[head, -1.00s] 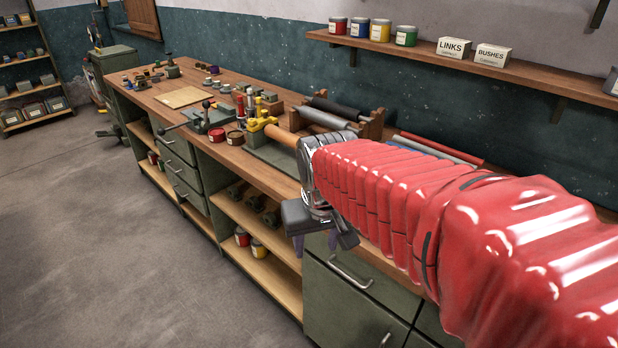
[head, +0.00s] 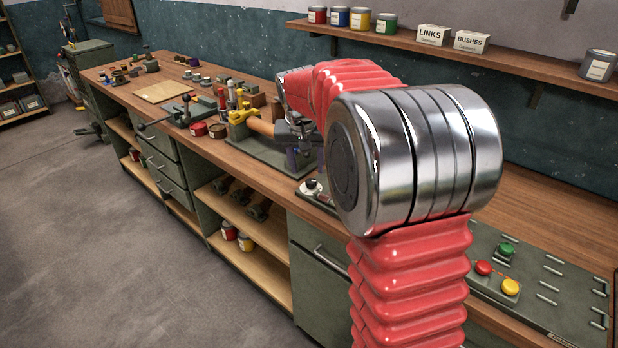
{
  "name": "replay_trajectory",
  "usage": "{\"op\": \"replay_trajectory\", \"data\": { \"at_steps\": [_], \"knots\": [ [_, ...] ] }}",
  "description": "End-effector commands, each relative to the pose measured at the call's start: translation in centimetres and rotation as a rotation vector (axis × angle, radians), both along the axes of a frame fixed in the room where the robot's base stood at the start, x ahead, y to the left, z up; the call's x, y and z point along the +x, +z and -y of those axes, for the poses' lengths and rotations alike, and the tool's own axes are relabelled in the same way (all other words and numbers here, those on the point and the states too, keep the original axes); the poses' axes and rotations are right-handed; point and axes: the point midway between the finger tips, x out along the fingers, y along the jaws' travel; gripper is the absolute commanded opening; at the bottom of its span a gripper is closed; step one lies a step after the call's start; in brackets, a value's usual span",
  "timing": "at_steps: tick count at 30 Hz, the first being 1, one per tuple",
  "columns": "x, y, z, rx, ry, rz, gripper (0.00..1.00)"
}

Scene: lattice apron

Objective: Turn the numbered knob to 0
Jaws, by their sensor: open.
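A small dark knob on a pale round base (head: 312,187) sits on a grey plate near the bench's front edge, in the middle of the head view. It may be the numbered knob, but it is too small to read any numbers or its setting. My gripper (head: 299,162) points down just above and behind this knob, seemingly apart from it. Its jaws are open and small in view, with nothing visible between them. My own red-sleeved arm and its metal joint hide the bench to the right of the knob.
A green panel (head: 545,285) with red, green and yellow knobs or buttons lies at the right. A yellow clamp with a wooden rod (head: 260,126) stands left of my gripper. Tins and tools crowd the bench farther left. A wall shelf (head: 450,52) runs above.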

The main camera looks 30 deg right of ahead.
Motion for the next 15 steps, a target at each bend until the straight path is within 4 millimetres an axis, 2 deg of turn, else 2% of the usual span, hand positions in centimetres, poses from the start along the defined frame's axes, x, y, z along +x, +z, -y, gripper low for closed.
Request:
{"op": "replay_trajectory", "data": {
  "at_steps": [4,15],
  "knots": [
    [1.8,2.9,0.8,-0.009,-0.065,0.065,0.45],
    [1.7,2.9,0.8,0.005,-0.121,0.073,0.45]
  ]
}}
